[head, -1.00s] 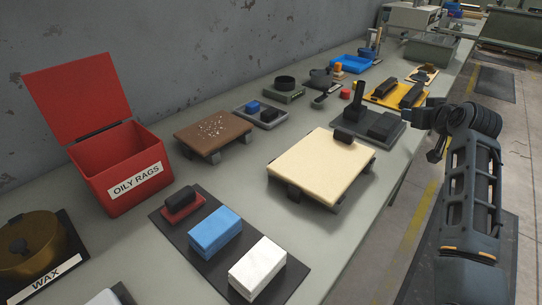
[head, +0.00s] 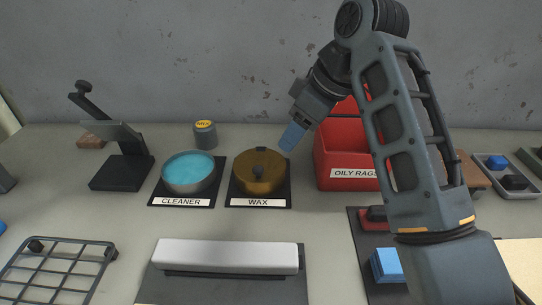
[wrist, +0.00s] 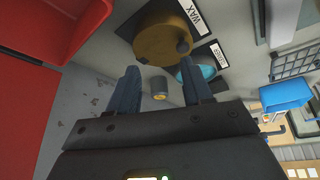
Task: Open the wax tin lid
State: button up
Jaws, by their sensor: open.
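The round bronze wax tin (head: 250,185) sits on a black mat behind its WAX label, in the middle of the head view.
The red oily rags bin (head: 334,150) stands right of the tin, partly behind my arm. A tin of blue cleaner (head: 190,172) is close on the left, with a small grey can (head: 205,135) behind. A white block (head: 228,256) lies in front.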

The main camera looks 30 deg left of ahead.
aim_at(258, 168)
jog(key=shift+n+g+h, duration=0.3)
jog(key=shift+n, duration=0.2)
jog(key=s+a+f, duration=0.1)
jog(key=f, duration=0.1)
jog(key=s+a+f, duration=0.1)
jog(key=a+f, duration=0.1)
jog(key=f, duration=0.1)
jog(key=s+a+f, duration=0.1)
jog(key=a+f, duration=0.1)
jog(key=shift+s+a+f, duration=0.25)
jog(key=shift+s+f, duration=0.05)
jog(key=shift+s, duration=0.1)
grip_shut()
